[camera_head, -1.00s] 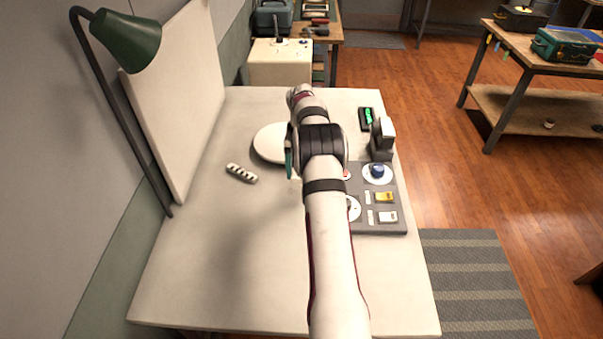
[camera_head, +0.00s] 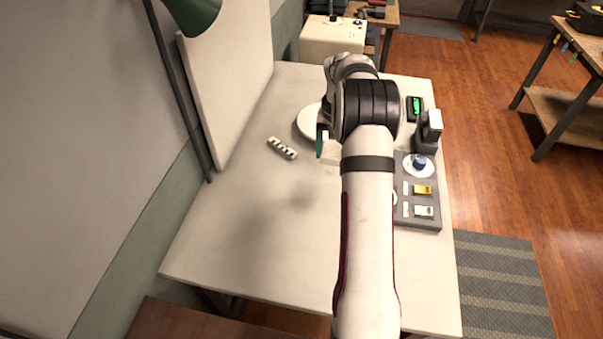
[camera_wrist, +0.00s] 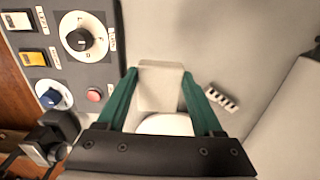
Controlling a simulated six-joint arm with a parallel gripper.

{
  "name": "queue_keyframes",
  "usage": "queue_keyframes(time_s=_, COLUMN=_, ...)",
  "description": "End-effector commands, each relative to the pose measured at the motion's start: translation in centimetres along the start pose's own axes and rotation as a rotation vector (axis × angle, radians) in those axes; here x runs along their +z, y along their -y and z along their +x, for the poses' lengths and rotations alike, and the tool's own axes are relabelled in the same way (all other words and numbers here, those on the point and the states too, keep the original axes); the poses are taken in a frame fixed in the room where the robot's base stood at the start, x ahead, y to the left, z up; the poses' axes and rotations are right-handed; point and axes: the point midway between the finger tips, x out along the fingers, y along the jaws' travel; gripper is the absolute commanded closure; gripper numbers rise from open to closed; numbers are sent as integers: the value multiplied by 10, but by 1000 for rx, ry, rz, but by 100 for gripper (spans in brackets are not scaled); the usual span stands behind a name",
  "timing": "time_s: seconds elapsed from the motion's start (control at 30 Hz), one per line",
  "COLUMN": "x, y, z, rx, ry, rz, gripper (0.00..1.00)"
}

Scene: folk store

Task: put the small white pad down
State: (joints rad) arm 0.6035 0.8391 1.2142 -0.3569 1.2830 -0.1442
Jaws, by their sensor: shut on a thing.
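The small white pad (camera_wrist: 160,88) is a pale block between the two green fingers of my gripper (camera_wrist: 158,75) in the wrist view. The fingers are shut on its sides. In the head view my gripper (camera_head: 321,142) is mostly behind my arm, with one green finger showing beside the round white disc. The pad is largely hidden there. I cannot tell whether the pad touches the table (camera_head: 240,230).
The round white disc (camera_head: 308,122) lies close to my gripper. A white strip with dark marks (camera_head: 282,148) lies to its left. A grey control panel (camera_head: 428,192) with knobs and switches is on the right. The table's front left is clear.

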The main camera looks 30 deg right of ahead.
Motion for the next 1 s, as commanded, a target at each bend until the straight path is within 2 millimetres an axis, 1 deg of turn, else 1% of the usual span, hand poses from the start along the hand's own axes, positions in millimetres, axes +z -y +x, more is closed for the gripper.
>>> queue_keyframes(time_s=0.03, x=13, y=5, z=-5, rx=1, ry=-1, rz=-14, gripper=84)
queue_keyframes(time_s=0.1, x=28, y=9, z=-8, rx=-1, ry=-1, rz=-24, gripper=84)
queue_keyframes(time_s=0.17, x=36, y=15, z=-6, rx=0, ry=0, rz=-32, gripper=84)
queue_keyframes(time_s=0.2, x=39, y=22, z=-2, rx=0, ry=0, rz=-34, gripper=84)
queue_keyframes(time_s=0.27, x=40, y=38, z=7, rx=0, ry=0, rz=-38, gripper=84)
queue_keyframes(time_s=0.3, x=38, y=51, z=15, rx=0, ry=1, rz=-38, gripper=84)
queue_keyframes(time_s=0.43, x=35, y=91, z=40, rx=0, ry=1, rz=-37, gripper=84)
queue_keyframes(time_s=0.5, x=34, y=108, z=50, rx=0, ry=0, rz=-36, gripper=84)
queue_keyframes(time_s=0.6, x=32, y=123, z=59, rx=0, ry=0, rz=-34, gripper=84)
queue_keyframes(time_s=0.67, x=32, y=127, z=63, rx=0, ry=-1, rz=-32, gripper=84)
queue_keyframes(time_s=0.73, x=32, y=128, z=71, rx=0, ry=1, rz=-31, gripper=84)
queue_keyframes(time_s=0.9, x=32, y=128, z=102, rx=0, ry=1, rz=-31, gripper=84)
queue_keyframes(time_s=1.0, x=32, y=128, z=102, rx=-1, ry=-1, rz=-31, gripper=84)
